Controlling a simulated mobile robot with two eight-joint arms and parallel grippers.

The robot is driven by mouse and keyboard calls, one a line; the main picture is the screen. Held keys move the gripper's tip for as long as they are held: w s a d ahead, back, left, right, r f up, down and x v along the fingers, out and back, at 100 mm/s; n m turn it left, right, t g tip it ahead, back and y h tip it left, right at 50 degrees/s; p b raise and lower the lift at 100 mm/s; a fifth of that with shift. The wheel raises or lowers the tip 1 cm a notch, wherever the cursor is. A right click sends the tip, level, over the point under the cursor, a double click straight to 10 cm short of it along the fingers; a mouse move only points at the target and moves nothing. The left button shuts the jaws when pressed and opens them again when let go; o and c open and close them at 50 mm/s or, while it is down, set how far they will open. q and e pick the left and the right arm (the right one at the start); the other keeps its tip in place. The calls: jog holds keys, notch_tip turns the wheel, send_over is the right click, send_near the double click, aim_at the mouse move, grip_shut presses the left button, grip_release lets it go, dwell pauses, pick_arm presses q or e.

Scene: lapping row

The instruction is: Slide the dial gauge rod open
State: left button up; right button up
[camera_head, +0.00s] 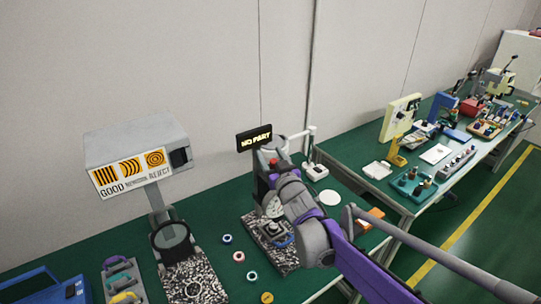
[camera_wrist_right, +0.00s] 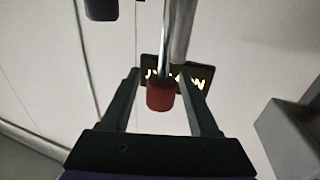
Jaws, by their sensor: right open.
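The dial gauge stand has a speckled base (camera_head: 258,229) on the green bench, and my right arm hides much of it. In the right wrist view a shiny metal rod (camera_wrist_right: 166,45) ends in a red knob (camera_wrist_right: 160,96). My right gripper (camera_wrist_right: 159,76) is open, with one dark finger on each side of the knob. I see gaps between the knob and both fingers. In the head view my right gripper is over the gauge stand, its fingers mostly hidden by the wrist. My left gripper is not in view.
A grey inspection box (camera_head: 135,146) with a GOOD/REJECT sign stands to the left. Small rings (camera_head: 239,256) lie on the bench in front. A second bench (camera_head: 366,155) holds several tools at the right.

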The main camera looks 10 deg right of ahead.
jog(key=s+b, duration=0.1)
jog(key=s, duration=0.9)
jog(key=shift+s+d, duration=0.3)
jog(key=shift+d, duration=0.15)
jog(key=s+f+g+p, duration=0.1)
jog(key=s+f+g, duration=0.3)
jog(key=s, duration=0.5)
jog(key=s+f+g+h+p, duration=0.1)
jog(key=s+f+g, duration=0.3)
jog(key=s+f, duration=0.3)
jog(key=s+f+m+g+p, duration=0.1)
jog(key=s+f+g, duration=0.3)
jog(key=s, duration=0.7)
notch_tip(320, 180, down, 2)
jog(key=shift+s+f+g+h, duration=0.2)
jog(key=shift+g+h, duration=0.1)
jog(key=shift+d, duration=0.1)
